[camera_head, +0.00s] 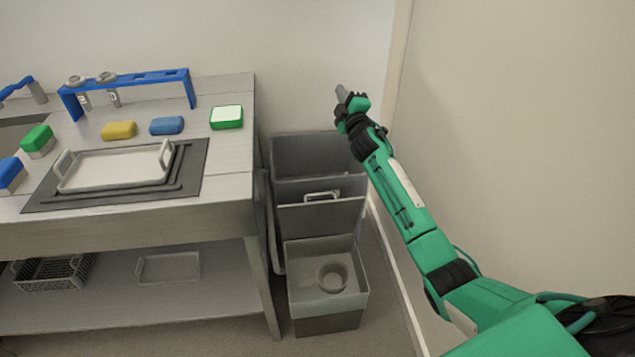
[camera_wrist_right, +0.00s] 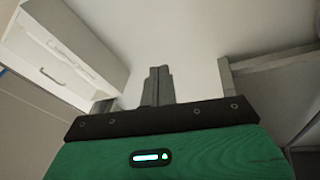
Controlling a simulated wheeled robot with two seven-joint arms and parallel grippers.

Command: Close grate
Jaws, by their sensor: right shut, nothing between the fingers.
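My right gripper (camera_head: 341,91) is raised near the back wall, above and behind the grey bins, and points away from me. In the right wrist view its fingers (camera_wrist_right: 157,84) are together with nothing between them. The fingers touch nothing that I can make out. I cannot tell for sure which part is the grate. A grey unit (camera_head: 315,155) with an open top stands below the gripper, and a grey panel with a light handle (camera_head: 321,196) is at its front. My left gripper is not in view.
A grey box (camera_head: 326,308) with a round container inside stands in front on the floor. A metal table (camera_head: 228,180) at left carries a white tray (camera_head: 115,168), sponges and a blue rack (camera_head: 130,78). The right wrist view shows a white cabinet (camera_wrist_right: 70,45) with a handle.

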